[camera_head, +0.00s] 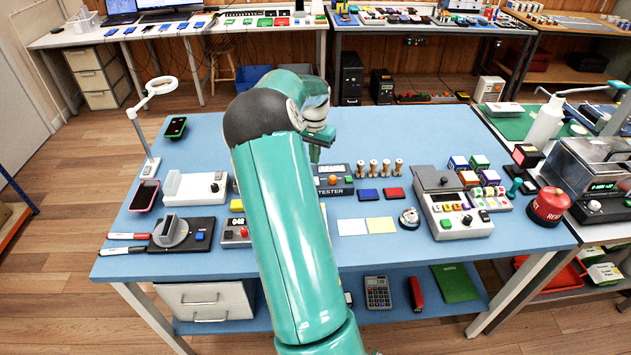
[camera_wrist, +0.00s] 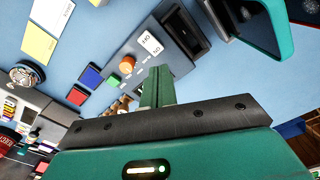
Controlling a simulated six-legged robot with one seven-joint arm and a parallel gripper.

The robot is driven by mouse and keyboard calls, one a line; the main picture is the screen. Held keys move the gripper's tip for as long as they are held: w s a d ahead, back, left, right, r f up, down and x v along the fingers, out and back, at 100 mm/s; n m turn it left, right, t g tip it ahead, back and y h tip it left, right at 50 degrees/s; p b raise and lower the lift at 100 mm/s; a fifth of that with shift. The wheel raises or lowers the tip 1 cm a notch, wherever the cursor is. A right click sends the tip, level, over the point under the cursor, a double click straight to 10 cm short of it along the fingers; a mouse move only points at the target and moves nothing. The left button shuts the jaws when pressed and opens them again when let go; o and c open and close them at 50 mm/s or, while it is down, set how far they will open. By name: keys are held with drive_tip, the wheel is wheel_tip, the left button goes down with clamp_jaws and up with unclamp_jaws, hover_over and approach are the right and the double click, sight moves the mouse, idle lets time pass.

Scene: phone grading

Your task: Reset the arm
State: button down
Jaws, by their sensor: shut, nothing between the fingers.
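My green arm reaches from the bottom middle over the blue workbench (camera_head: 400,150) in the head view. My gripper (camera_head: 316,155) hangs above the back middle of the bench, close to the tester box (camera_head: 335,187). In the wrist view my gripper (camera_wrist: 158,85) shows its green fingers together, with nothing held. The tester box (camera_wrist: 150,50), with an orange knob and a white on/off label, lies below the fingers. I cannot tell the exact height of the fingers above it.
Phones (camera_head: 144,196) and a ring lamp (camera_head: 151,92) stand at left. Small wooden pegs (camera_head: 386,167), a blue block (camera_head: 368,195), a red block (camera_head: 393,193) and a grey machine (camera_head: 436,180) are right of the arm.

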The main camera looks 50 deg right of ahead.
drive_tip(key=shift+r, duration=0.8)
drive_tip(key=shift+a, duration=0.1)
drive_tip(key=a+r+n+t, duration=0.1)
drive_tip(key=a+r+n, duration=0.1)
drive_tip(key=a+r, duration=0.5)
drive_tip(key=w+a+r+n+t, duration=0.1)
drive_tip(key=a+r+n, duration=0.15)
drive_tip(key=a, duration=0.85)
drive_tip(key=a+r+n+t, duration=0.1)
drive_tip(key=a+r+n, duration=0.1)
drive_tip(key=a+r, duration=0.45)
drive_tip(key=s+a+n+t, duration=0.1)
drive_tip(key=s+a+n, duration=0.2)
drive_tip(key=s+a, duration=0.2)
drive_tip(key=s+a+n, duration=0.3)
drive_tip(key=s+a, duration=0.2)
drive_tip(key=a, duration=0.6)
drive_tip(key=s+a+n+t, duration=0.1)
drive_tip(key=s+a+n, duration=0.2)
drive_tip(key=s+a, duration=0.2)
drive_tip(key=a, duration=0.3)
drive_tip(key=shift+r+t, duration=0.15)
drive_tip(key=shift+t, duration=0.15)
